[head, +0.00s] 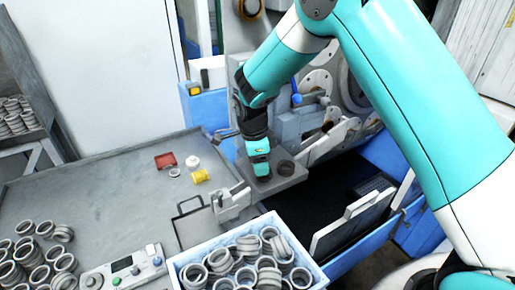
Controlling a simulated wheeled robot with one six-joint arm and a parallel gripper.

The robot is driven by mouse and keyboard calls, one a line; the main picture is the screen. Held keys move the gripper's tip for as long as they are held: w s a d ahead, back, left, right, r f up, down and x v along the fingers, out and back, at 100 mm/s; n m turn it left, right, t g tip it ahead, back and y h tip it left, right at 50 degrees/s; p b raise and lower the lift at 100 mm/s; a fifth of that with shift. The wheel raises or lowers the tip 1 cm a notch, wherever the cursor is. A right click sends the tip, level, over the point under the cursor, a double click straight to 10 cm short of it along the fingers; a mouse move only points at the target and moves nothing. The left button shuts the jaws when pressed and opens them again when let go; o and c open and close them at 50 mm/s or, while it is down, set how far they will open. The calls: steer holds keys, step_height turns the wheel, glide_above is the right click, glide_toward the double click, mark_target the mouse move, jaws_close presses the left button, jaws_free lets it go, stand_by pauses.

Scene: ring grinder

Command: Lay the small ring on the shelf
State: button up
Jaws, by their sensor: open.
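My gripper (262,174) points down over a small grey shelf (293,180) on the front of the grinder. Its fingers are small and dark here, and no ring shows clearly between them. A small dark ring (286,168) sits on the shelf just right of my gripper; I cannot tell whether they touch. A small grey ring (174,173) also lies flat on the table, well to the left.
A blue-white crate (318,273) full of rings stands at the front. More rings (38,255) lie at the table's left. A control box (125,270), yellow cup (200,176) and red tray (165,160) are on the grey table (100,195), whose middle is clear.

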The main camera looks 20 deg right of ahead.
step_height(320, 180, up, 7)
steer(key=a+b, duration=0.1)
steer(key=b, duration=0.1)
steer(key=s+a+r+n+y, duration=0.1)
steer(key=s+r+n, duration=0.3)
steer(key=s+n, duration=0.2)
steer(key=s+r+n+y, duration=0.2)
steer(key=s+r+n, duration=0.2)
steer(key=s+n, duration=0.25)
steer(key=s+a+r+n+y, duration=0.1)
steer(key=s+a+n+y, duration=0.1)
steer(key=s+n, duration=1.3)
steer(key=shift+s+r+y, duration=0.25)
steer(key=shift+s+y, duration=0.15)
steer(key=shift+s, duration=0.45)
steer(key=shift+d, duration=0.1)
steer(key=shift+f+b, duration=0.75)
steer(key=shift+f, duration=0.05)
